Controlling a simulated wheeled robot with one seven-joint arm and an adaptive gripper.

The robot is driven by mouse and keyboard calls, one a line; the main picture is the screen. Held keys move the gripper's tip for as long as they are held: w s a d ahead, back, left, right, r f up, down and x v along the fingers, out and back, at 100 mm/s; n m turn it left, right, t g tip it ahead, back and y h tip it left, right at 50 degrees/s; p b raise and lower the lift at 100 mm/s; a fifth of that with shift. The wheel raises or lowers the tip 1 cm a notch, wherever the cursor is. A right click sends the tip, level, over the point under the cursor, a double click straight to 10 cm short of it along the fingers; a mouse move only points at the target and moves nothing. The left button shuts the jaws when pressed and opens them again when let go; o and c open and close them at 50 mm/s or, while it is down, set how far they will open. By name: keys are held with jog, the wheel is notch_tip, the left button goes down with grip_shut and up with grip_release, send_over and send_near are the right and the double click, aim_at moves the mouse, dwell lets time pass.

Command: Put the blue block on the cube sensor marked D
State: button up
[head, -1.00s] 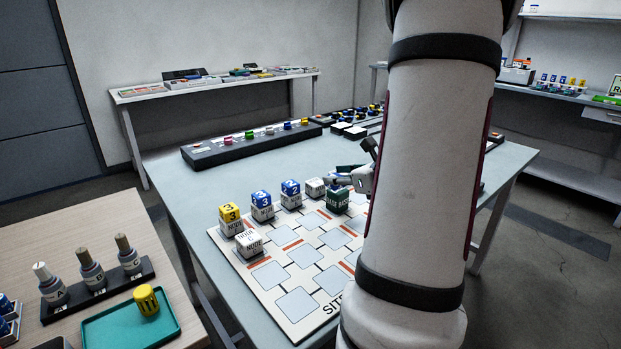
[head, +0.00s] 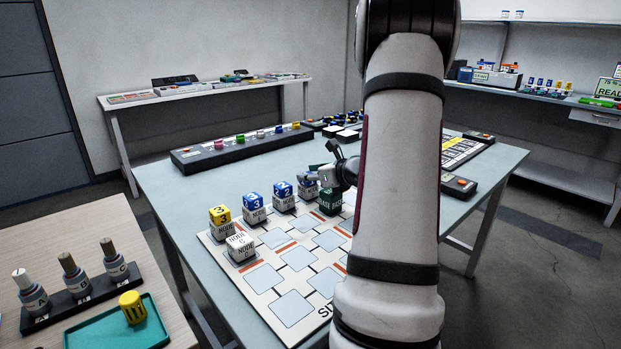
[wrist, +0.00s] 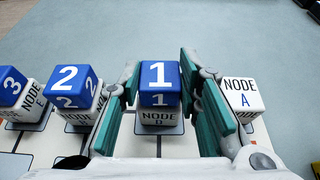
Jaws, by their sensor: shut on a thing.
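The blue block (wrist: 160,83), marked 1, sits upright on top of the white cube sensor marked D (wrist: 158,116) in the wrist view, lined up with it and with no clear gap. My gripper (wrist: 161,100) is shut on the blue block, with a teal-padded finger on its left and right sides. In the head view my gripper (head: 322,178) is at the far row of the site board, beside the blue block (head: 307,181). Part of the D cube (head: 308,192) is hidden there.
White cubes with blue blocks 2 (wrist: 75,86) and 3 (wrist: 10,86) stand to the left. A bare cube marked A (wrist: 242,93) stands close on the right. The board's (head: 322,311) near squares are empty.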

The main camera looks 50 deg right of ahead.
jog(key=shift+f, duration=0.15)
jog(key=o, duration=1)
